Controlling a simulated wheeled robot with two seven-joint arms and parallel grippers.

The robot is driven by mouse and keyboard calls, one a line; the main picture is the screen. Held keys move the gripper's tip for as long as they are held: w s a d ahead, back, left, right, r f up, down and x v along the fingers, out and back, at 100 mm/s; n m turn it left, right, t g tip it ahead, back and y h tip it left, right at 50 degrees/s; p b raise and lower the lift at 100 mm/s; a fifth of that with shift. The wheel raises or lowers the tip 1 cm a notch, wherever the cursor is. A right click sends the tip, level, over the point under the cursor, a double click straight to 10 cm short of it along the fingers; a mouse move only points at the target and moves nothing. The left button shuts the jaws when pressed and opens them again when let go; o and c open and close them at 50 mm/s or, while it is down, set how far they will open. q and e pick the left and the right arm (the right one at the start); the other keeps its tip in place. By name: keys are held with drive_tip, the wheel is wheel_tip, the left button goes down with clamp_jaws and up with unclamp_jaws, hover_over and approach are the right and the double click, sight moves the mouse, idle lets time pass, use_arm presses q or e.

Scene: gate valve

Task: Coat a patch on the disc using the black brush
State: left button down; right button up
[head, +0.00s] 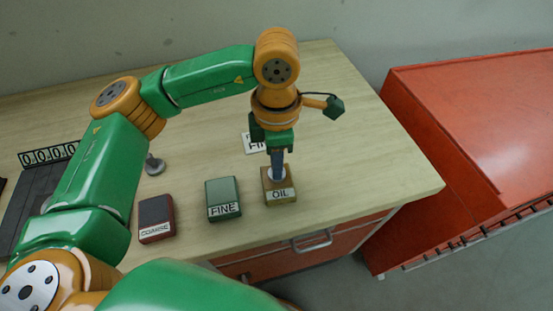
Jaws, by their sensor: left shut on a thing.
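My left gripper (279,150) points down over the block labelled OIL (280,197) near the table's front right. It is shut on a slim blue-grey thing (278,170), whose lower end meets the pale round top of the OIL block. Its tip is hidden, and I cannot tell surely whether it is the black brush. A small grey metal piece with a round foot (154,166) stands left of centre, partly beside my arm. I cannot make out for certain which thing is the disc. My right gripper is out of view.
A green block labelled FINE (223,197) and a dark red block labelled COARSE (155,217) stand left of OIL. A white label (256,143) lies behind the gripper. A dark device with a number display (48,156) is at left. A red cabinet (460,130) stands right.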

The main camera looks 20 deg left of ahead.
use_arm(q)
drive_tip(key=shift+s+f+b, duration=0.1)
drive_tip(key=shift+f+b, duration=0.05)
drive_tip(key=shift+b, duration=0.15)
idle(1.1)
wheel_tip(320, 180, up, 7)
drive_tip(key=p, duration=0.5)
idle(0.6)
